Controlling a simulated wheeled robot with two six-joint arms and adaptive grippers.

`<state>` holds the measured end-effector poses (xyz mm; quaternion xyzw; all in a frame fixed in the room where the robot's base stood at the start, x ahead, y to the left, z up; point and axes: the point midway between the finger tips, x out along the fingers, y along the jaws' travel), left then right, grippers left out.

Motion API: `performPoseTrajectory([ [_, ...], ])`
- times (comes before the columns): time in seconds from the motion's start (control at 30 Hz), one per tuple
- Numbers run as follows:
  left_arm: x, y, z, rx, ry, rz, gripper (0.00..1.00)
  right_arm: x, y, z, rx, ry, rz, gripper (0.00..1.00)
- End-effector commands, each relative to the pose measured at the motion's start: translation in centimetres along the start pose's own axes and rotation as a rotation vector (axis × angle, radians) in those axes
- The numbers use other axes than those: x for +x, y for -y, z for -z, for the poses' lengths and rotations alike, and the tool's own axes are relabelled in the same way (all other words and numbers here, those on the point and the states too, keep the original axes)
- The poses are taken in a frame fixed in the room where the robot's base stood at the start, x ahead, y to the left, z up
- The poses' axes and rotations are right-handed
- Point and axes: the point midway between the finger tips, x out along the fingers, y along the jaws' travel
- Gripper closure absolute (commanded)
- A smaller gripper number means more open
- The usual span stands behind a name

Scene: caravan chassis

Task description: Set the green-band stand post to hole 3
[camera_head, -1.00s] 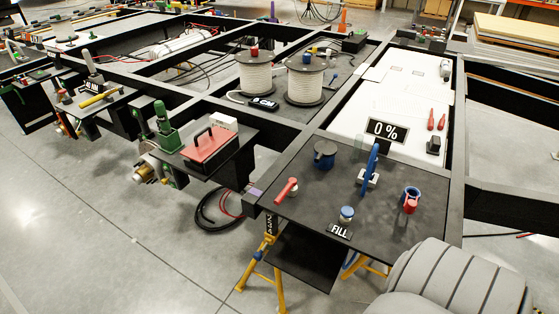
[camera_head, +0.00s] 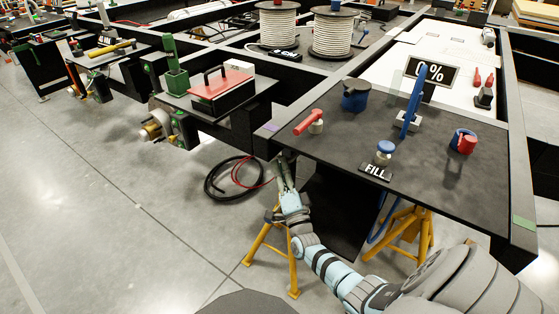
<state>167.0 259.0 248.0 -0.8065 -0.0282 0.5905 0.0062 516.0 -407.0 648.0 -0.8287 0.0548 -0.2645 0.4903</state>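Two yellow stands show under the near edge of the black chassis: a left stand (camera_head: 291,265) and a right stand (camera_head: 424,234). No green band can be made out on either post, and their holes are too small to tell. A green patch (camera_head: 524,222) marks the chassis's right corner, and a purple patch (camera_head: 271,127) marks its left corner. My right gripper (camera_head: 281,163) is in front of the left stand's upper part, just below the purple-marked corner, and hides the post there. Whether its fingers are open or touching anything is unclear. My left gripper is out of view.
Black and red cables (camera_head: 228,188) lie on the floor. A red box (camera_head: 222,92) sits left. The left floor is clear.

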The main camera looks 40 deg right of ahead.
Motion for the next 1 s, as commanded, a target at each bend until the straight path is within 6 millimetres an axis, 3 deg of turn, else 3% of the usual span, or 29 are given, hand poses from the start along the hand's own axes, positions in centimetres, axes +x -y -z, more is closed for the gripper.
performPoseTrajectory([
  [0.1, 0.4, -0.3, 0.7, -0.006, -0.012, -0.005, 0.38, 2.1, -0.2, -0.1, -0.001, 0.000, 0.000, 0.79],
  [0.3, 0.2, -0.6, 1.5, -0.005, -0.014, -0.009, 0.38, 3.9, -0.2, -0.1, -0.002, 0.002, -0.003, 0.79],
  [0.57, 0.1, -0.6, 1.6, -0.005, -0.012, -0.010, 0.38, 4.1, -0.1, 0.0, -0.002, 0.002, -0.003, 0.79],
  [0.7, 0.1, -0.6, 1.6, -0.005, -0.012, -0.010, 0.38, 4.1, -0.1, 0.0, -0.002, 0.002, -0.003, 0.99],
  [1.0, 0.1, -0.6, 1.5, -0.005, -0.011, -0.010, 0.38, 4.0, -0.2, 0.0, -0.003, 0.002, -0.003, 1.00],
])
